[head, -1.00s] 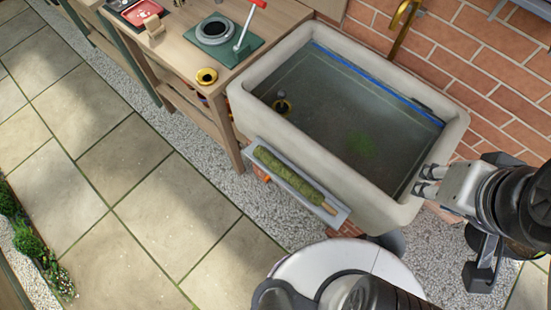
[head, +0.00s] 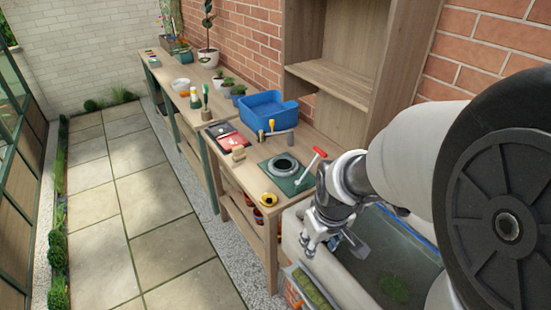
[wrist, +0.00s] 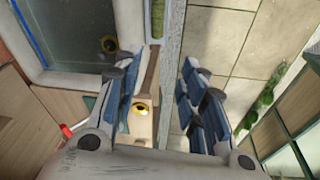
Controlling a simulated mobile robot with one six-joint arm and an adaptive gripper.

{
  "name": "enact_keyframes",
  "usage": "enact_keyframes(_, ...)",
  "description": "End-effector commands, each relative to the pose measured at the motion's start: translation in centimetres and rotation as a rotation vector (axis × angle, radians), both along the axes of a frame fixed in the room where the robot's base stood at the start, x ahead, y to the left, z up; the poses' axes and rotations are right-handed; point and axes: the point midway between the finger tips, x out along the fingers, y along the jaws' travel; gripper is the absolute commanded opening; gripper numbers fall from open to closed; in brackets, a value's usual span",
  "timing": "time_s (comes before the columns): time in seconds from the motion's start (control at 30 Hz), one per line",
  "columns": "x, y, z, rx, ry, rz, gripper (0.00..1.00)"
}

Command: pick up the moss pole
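The moss pole (head: 311,291) is a green mossy rod lying in a narrow grey tray (head: 291,273) on the outer side of the sink; its near part is cut off by the frame's lower edge. In the wrist view a stretch of the green pole (wrist: 157,20) shows at the top, beyond my fingers. My gripper (head: 320,250) is above the sink's edge near the tray's far end. In the wrist view my gripper (wrist: 172,82) has its blue-padded fingers wide apart with nothing between them, so it is open and apart from the pole.
The stone sink (head: 291,232) holds murky water. A tall wooden shelf stands behind. The paved path (head: 165,225) at left is clear.

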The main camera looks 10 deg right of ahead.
Motion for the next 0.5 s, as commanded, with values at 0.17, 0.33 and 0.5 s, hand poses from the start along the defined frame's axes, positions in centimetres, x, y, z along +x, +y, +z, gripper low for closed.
enact_keyframes(0.17, 1.9, -2.5, -4.7, -0.003, 0.09, 0.056, 0.38)
enact_keyframes(0.33, 1.8, -4.4, -10.3, 0.001, 0.153, 0.112, 0.38)
enact_keyframes(0.5, 0.5, -5.4, -14.8, 0.01, 0.194, 0.154, 0.38)
